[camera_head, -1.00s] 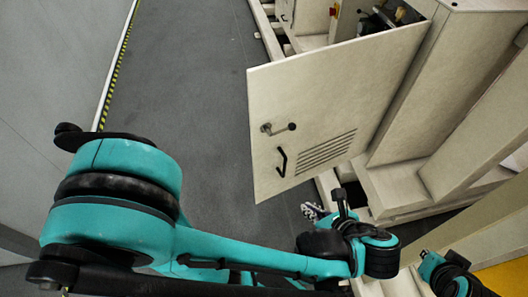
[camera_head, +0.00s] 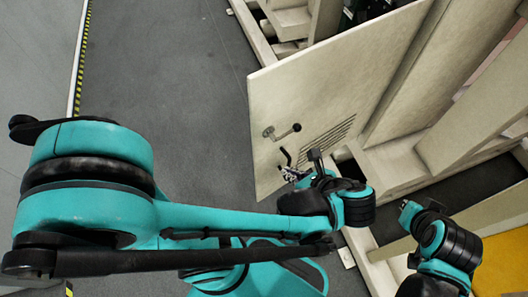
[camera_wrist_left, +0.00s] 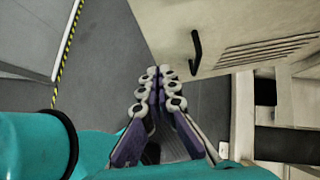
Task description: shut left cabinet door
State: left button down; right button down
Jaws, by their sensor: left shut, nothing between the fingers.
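The left cabinet door (camera_head: 330,85) is a cream panel standing open, swung out from the cabinet. It has a lever latch (camera_head: 282,131), a black handle (camera_head: 286,156) and vent slots (camera_head: 328,140). My left gripper (camera_head: 290,174) is at the door's lower part, just below the handle in the head view. In the left wrist view, my left gripper (camera_wrist_left: 160,73) has its fingers together with nothing between them, beside the door's lower edge. The door (camera_wrist_left: 230,30) and handle (camera_wrist_left: 196,50) show beyond the fingertips. Whether the fingers touch the door cannot be told.
The cream cabinet frame (camera_head: 400,160) stands to the right of the door. Grey floor (camera_head: 205,75) is free left of the door. A yellow-black striped strip (camera_head: 80,75) runs along the far left. A yellow surface (camera_head: 500,265) is at lower right.

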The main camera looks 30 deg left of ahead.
aim_at(262, 155)
pick_arm(q)
jog(key=shift+w+a+r+b+x, duration=0.1)
jog(key=shift+a+r+b+x, duration=0.4)
jog(key=shift+x, duration=1.45)
jog(key=shift+w+a+r+b+x, duration=0.15)
jog(key=shift+b+x, duration=0.8)
jog(key=shift+x, duration=0.95)
jog(key=shift+w+a+r+b+x, duration=0.2)
jog(key=shift+b+x, duration=0.5)
jog(key=shift+x, duration=1.25)
jog(key=shift+a+r, duration=0.1)
jog(key=shift+r, duration=0.05)
